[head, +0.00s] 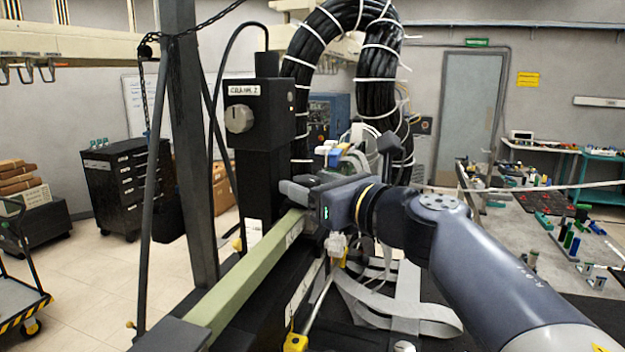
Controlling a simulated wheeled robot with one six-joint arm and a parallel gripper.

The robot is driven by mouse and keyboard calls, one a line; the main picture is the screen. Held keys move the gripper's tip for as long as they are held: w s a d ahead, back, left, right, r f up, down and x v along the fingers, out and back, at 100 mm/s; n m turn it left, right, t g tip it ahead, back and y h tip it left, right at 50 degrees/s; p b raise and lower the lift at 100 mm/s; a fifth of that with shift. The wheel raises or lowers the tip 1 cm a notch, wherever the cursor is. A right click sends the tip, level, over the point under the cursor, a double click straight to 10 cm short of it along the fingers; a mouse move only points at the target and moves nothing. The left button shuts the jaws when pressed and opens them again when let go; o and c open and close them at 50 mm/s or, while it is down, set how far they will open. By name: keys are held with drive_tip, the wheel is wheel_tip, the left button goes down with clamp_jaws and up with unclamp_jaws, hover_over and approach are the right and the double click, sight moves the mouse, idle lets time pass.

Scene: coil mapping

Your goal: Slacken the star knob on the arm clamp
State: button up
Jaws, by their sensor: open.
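My gripper (292,194) is in the middle of the head view, at the end of my arm reaching in from the lower right. Its jaws point left, close to the dark column and just above the pale green rail (250,272). They are open, and I see nothing held between them. I cannot clearly make out a star knob or arm clamp; the gripper and wrist cover part of that area. A round grey knob (239,119) sits on a black box (262,122) labelled CRANK Z, above and left of the gripper.
A thick black cable bundle (340,45) with white ties arches behind the gripper. A dark upright post (185,130) stands left of the column. Grey straps (385,310) hang below my wrist. A cluttered bench (520,225) is at right. Open floor (85,275) lies at left.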

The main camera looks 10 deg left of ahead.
drive_tip(key=c, duration=1)
